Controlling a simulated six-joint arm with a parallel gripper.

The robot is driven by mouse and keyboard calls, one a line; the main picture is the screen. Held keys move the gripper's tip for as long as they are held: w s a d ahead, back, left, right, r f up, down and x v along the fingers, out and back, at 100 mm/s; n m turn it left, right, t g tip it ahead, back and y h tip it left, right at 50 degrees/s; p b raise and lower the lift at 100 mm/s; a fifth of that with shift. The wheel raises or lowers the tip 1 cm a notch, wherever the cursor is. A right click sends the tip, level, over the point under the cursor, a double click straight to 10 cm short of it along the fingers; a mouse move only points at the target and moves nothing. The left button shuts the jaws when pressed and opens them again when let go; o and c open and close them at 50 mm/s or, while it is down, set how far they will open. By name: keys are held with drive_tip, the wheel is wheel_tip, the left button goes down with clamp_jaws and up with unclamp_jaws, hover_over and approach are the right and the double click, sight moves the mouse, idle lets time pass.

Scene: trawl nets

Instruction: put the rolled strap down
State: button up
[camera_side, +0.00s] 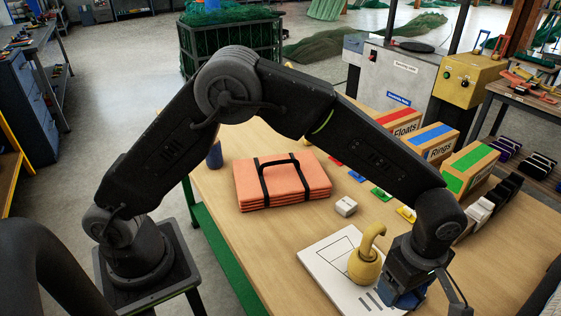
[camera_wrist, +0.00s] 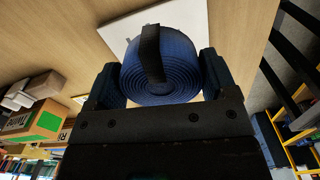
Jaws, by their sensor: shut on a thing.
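The rolled strap (camera_wrist: 165,85) is a dark blue spiral coil with a black band across it. In the wrist view it sits between the two fingers of my gripper (camera_wrist: 165,75), which is shut on it. In the side view my gripper (camera_side: 405,293) points down at the front right of the table, beside the white printed sheet (camera_side: 318,258). The strap is mostly hidden there by my gripper, and I cannot tell whether it touches the table. The white sheet also shows behind the strap in the wrist view (camera_wrist: 118,32).
A yellow hooked weight (camera_side: 365,265) stands on the sheet, close left of my gripper. Labelled boxes (camera_side: 468,168) line the right side. Bare wood (camera_side: 260,235) lies left of the sheet.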

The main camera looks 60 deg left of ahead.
wheel_tip(320, 180, up, 10)
drive_tip(key=shift+f, duration=0.15)
drive_tip(key=shift+w+a+r, duration=0.25)
drive_tip(key=shift+w+a, duration=0.15)
drive_tip(key=w+a+n, duration=0.3)
drive_tip(key=w+a, duration=0.4)
drive_tip(key=a, duration=0.3)
drive_tip(key=w+a+n, duration=0.4)
drive_tip(key=w+a, duration=0.2)
drive_tip(key=a, duration=0.4)
drive_tip(key=w+a+n, duration=0.3)
drive_tip(key=a+n, duration=0.2)
drive_tip(key=a, duration=1.7)
drive_tip(key=n, duration=0.8)
hover_over(246, 148)
wheel_tip(246, 148, down, 17)
drive_tip(key=shift+f, duration=2.4)
